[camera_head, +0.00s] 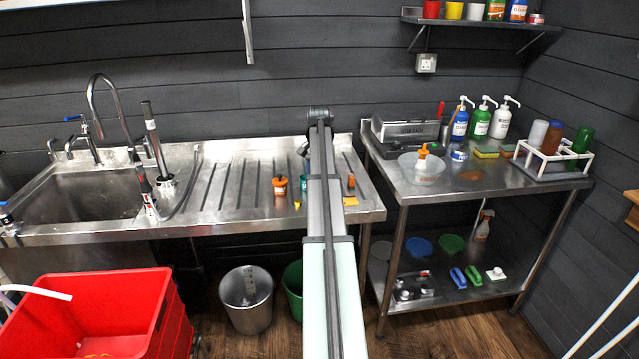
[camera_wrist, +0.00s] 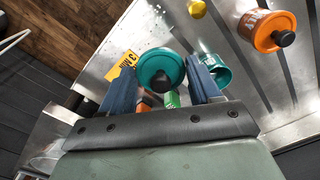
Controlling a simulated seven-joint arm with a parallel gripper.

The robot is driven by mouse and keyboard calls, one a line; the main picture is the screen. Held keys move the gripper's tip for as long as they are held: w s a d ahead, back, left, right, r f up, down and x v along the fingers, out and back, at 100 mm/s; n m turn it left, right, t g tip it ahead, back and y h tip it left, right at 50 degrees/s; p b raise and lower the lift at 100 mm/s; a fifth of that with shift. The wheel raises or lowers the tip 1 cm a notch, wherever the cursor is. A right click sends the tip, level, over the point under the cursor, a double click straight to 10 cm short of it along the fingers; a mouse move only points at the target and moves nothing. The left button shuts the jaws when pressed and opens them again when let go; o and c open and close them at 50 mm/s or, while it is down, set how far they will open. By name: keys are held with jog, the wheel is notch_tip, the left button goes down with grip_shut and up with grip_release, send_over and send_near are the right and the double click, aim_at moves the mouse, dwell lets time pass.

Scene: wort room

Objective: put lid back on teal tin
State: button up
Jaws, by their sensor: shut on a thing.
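In the wrist view my gripper (camera_wrist: 162,75) has its two blue fingers on either side of a round teal lid with a black knob (camera_wrist: 160,62), and is shut on it. The lid is held over the steel drainboard. The teal tin (camera_wrist: 218,74) stands just right of the right finger, partly hidden by it. In the head view a bit of teal, likely the tin (camera_head: 303,182), shows at the left edge of my arm. My arm hides the gripper and lid there.
An orange jar with a black knob (camera_wrist: 268,31) stands beyond the tin. A small yellow item (camera_wrist: 196,8) and a yellow label card (camera_wrist: 121,72) lie nearby. A green item (camera_wrist: 172,99) shows below the lid. The ribbed drainboard (camera_head: 232,185) is clear left of the orange jar.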

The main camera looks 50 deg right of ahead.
jog(key=w+d+r, duration=0.3)
jog(key=w+d, duration=0.2)
jog(key=w, duration=0.5)
jog(key=shift+s+a+f, duration=0.1)
jog(key=shift+a+f, duration=0.05)
jog(key=shift+f, duration=1.6)
jog(key=shift+a+f, duration=0.15)
jog(key=shift+f, duration=1.55)
jog(key=shift+f, duration=0.15)
jog(key=o, duration=1.1)
jog(key=shift+o, duration=0.8)
notch_tip(320, 180, up, 7)
